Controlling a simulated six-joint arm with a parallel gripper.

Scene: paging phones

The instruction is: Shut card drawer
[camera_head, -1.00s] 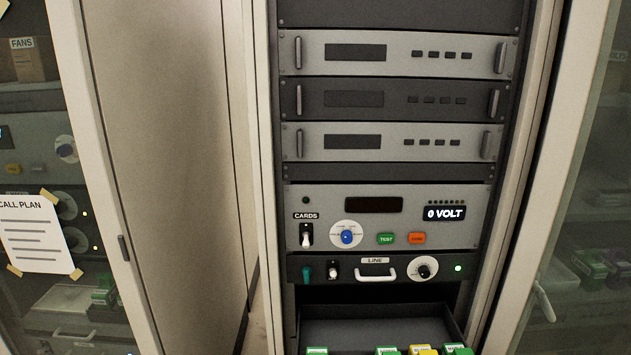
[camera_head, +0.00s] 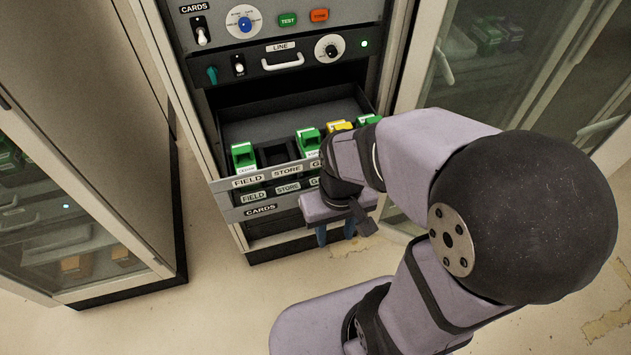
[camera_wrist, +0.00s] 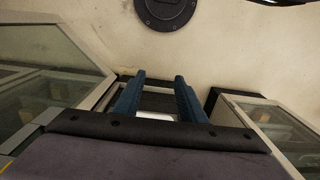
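The card drawer (camera_head: 228,211), a grey-fronted drawer labelled CARDS, stands pulled out of the cabinet in the head view. Its dark tray holds several green cards (camera_head: 243,156) and a yellow one (camera_head: 339,126), in slots labelled FIELD and STORE. My gripper (camera_head: 336,238) is at the right part of the drawer front, pointing down. Its blue fingers stand apart in the wrist view (camera_wrist: 159,78). A small white piece shows between their bases; I cannot tell what it is. My arm hides the right end of the drawer, and contact with the front cannot be told.
Above the drawer is a LINE panel with a white handle (camera_head: 283,62), a teal switch and a dial (camera_head: 329,47). Glass-doored cabinets stand at left (camera_head: 60,240) and right (camera_head: 485,60). The floor (camera_head: 225,300) in front is clear apart from my arm.

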